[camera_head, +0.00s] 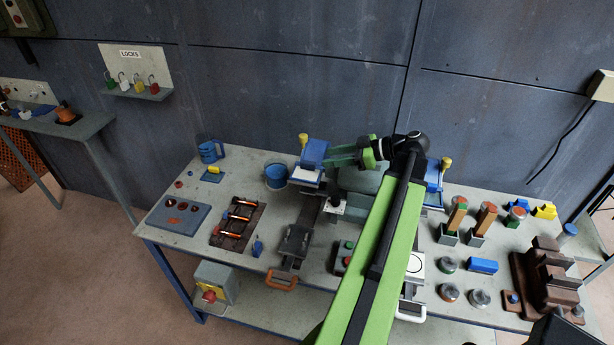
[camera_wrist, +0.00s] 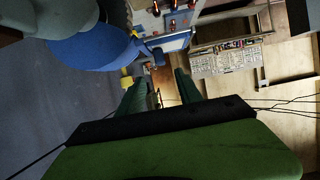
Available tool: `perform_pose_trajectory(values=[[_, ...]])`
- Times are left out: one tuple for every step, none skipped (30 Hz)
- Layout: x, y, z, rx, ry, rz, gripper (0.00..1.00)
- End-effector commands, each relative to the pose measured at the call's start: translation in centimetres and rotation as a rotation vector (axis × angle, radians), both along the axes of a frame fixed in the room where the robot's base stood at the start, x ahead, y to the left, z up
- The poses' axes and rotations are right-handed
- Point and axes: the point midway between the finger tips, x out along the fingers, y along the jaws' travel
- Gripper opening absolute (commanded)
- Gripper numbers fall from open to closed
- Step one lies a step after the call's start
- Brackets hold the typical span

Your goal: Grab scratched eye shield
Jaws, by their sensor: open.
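A bench machine with a grey rounded body and blue guards stands at the back middle of the bench. Its left blue guard (camera_head: 314,154) has a yellow knob on top, and a pale whitish plate (camera_head: 306,175) sits at its front. This plate may be the eye shield; I cannot make out scratches. The right blue guard (camera_head: 434,178) is partly hidden by my arm. My gripper (camera_head: 331,156) is open beside the left guard, with nothing seen between its fingers. In the wrist view its green fingers (camera_wrist: 160,87) are apart, and a blue guard (camera_wrist: 95,52) is at upper left.
A blue cup (camera_head: 276,177) stands left of the machine. A tray with orange-tipped rods (camera_head: 238,222) and a grey-blue plate (camera_head: 180,214) lie further left. Wooden-handled blocks (camera_head: 456,215) and a brown vise-like block (camera_head: 545,275) stand at right. The wall is close behind.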

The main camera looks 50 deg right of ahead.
Motion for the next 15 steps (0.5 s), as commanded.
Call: perform_pose_trajectory(values=[[1.0,0.6,-0.9,0.0,0.0,0.003,0.42],[1.4,0.9,-1.1,0.0,0.0,0.003,0.42],[2.0,1.1,-1.3,0.0,0.0,0.002,0.42],[2.4,1.3,-1.4,0.0,0.0,0.002,0.42],[2.6,1.4,-1.5,0.0,0.0,0.002,0.42],[2.9,1.6,-1.5,0.0,0.0,0.001,0.42],[3.0,1.6,-1.5,0.0,0.0,0.001,0.42],[3.1,1.6,-1.5,0.0,0.0,0.001,0.42],[3.2,1.7,-1.5,0.0,0.0,0.0,0.42],[3.2,1.7,-1.5,0.0,0.0,0.0,0.42],[3.2,1.7,-1.5,0.0,0.0,0.0,0.42],[3.3,1.7,-1.6,0.0,0.0,0.0,0.42],[3.4,1.8,-1.8,0.0,0.0,0.001,0.42],[3.6,1.9,-2.0,0.0,0.0,0.001,0.42],[3.9,2.2,-2.4,-0.001,0.001,0.002,0.42]])
